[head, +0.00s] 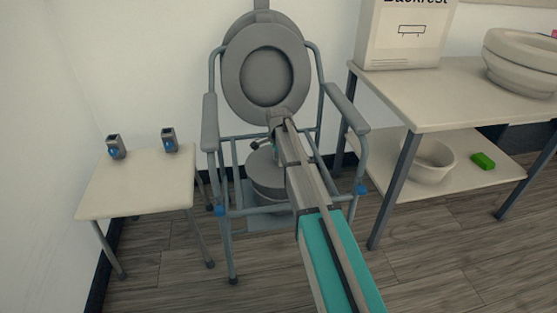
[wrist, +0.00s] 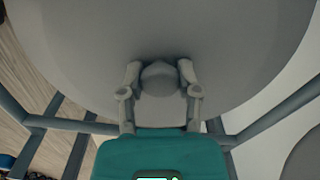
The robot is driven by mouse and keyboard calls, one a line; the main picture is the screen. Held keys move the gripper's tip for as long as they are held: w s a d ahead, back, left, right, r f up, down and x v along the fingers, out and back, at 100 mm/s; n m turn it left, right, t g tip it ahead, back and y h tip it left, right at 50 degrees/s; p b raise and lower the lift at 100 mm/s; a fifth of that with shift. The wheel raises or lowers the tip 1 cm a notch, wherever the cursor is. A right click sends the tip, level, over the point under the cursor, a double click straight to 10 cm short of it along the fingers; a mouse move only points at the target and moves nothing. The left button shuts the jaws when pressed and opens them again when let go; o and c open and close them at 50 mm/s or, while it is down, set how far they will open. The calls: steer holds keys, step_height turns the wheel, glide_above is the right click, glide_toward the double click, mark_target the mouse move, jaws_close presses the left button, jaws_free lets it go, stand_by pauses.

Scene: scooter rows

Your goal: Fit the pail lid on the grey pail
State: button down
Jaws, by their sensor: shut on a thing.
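The grey pail (head: 268,190) stands low inside the frame of a commode chair, partly hidden by my arm. In the wrist view the pail lid (wrist: 230,50) is a wide grey disc filling the upper picture. My gripper (wrist: 160,72) has its two fingers closed around the lid's round knob (wrist: 160,82). In the head view my gripper (head: 262,147) is over the pail, inside the chair frame, and its fingertips are small and partly hidden. I cannot tell whether the lid touches the pail's rim or is just above it.
The commode chair (head: 212,110) has armrests and bars around my arm, with its seat (head: 232,82) raised. A small table (head: 135,190) with two small devices stands left. A shelved table (head: 440,92) on the right holds a box (head: 400,40) and a basin (head: 428,163).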

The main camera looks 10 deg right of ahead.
steer(key=shift+f, duration=0.15)
stand_by(0.3)
steer(key=shift+c, duration=1.2)
jaws_free()
